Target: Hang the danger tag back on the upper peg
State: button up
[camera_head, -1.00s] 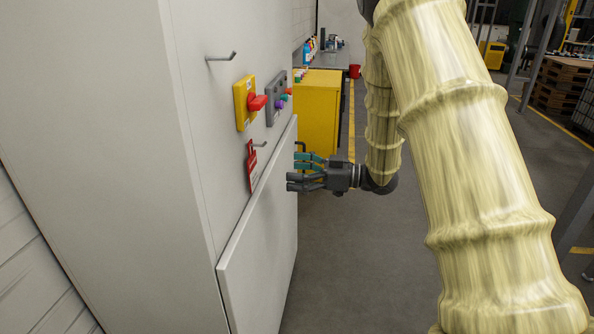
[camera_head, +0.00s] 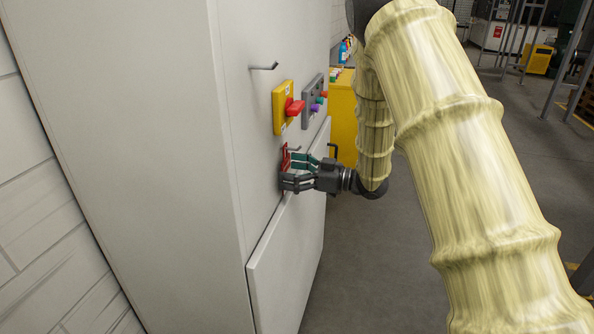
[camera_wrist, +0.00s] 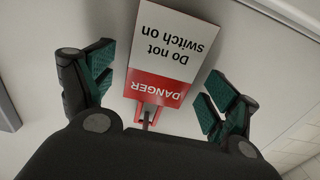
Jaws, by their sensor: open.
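The danger tag (camera_wrist: 164,62) is a red and white card reading "DANGER Do not switch on", upside down in the wrist view. It hangs on the lower peg (camera_wrist: 147,118) against the cabinet face. In the head view the tag (camera_head: 285,158) is partly hidden behind my fingers. My gripper (camera_head: 284,172) is right at the tag; in the wrist view its two open fingers (camera_wrist: 152,88) stand on either side of the tag with gaps between. The upper peg (camera_head: 265,67) is a bare hook higher on the cabinet, left of the yellow switch.
A raised cabinet panel (camera_head: 285,265) lies below. A yellow cabinet (camera_head: 343,115) stands behind. Open floor lies to the right.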

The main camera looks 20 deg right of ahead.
jog(key=c, duration=1.1)
jog(key=shift+r+p, duration=0.65)
jog(key=shift+r, duration=0.25)
jog(key=shift+s+d, duration=0.1)
jog(key=shift+d, duration=0.05)
jog(key=shift+v, duration=2.75)
